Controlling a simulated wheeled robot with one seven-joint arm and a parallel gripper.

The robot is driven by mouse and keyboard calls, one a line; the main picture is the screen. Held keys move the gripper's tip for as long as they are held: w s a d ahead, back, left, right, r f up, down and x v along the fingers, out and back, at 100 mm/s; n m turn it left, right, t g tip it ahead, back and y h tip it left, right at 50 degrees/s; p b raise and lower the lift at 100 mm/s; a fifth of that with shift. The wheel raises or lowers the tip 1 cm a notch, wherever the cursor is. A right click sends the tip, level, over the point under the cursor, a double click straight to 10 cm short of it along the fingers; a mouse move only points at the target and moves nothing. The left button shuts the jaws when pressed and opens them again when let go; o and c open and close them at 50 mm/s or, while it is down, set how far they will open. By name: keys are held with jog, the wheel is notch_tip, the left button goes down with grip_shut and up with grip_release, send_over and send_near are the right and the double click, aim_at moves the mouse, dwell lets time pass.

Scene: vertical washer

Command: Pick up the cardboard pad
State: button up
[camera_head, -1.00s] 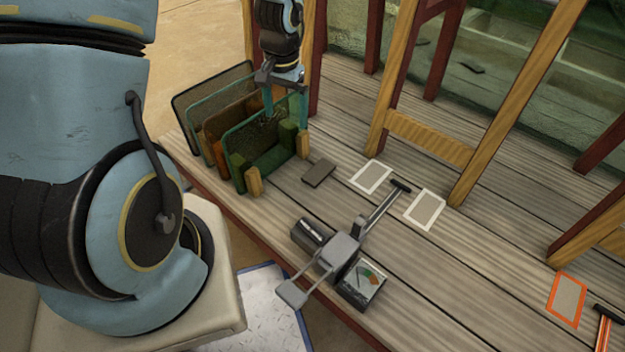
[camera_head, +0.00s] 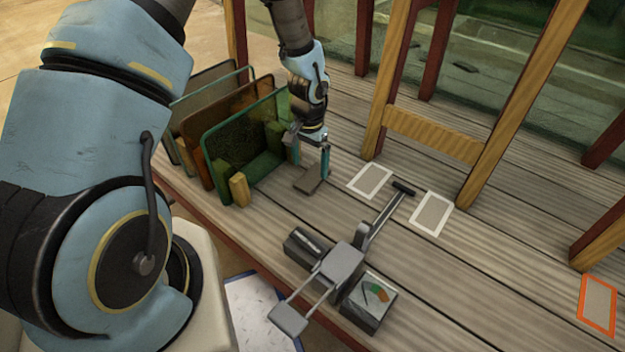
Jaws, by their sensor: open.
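A small flat brown pad (camera_head: 308,183), which I take to be the cardboard pad, lies on the wooden deck just right of the rack of upright panels. My gripper (camera_head: 309,168) points down over it and is open. One finger is on the pad's left side and the other on its right. The fingertips are close to the pad, but I cannot tell whether they touch it. Part of the pad's far side is hidden by the gripper.
The rack's green-framed panel (camera_head: 240,145) stands close left of my gripper, with yellow wooden blocks (camera_head: 240,190) at its base. White-framed plates (camera_head: 371,181) and wooden posts (camera_head: 400,80) are to the right.

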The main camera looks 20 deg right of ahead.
aim_at(310, 179)
notch_tip(310, 179, down, 5)
jog(key=shift+s+a+r+b, duration=0.1)
jog(key=shift+s+r+b, duration=0.1)
jog(key=shift+b, duration=0.5)
jog(key=c, duration=1.3)
jog(key=shift+r, duration=0.1)
jog(key=shift+c, duration=0.2)
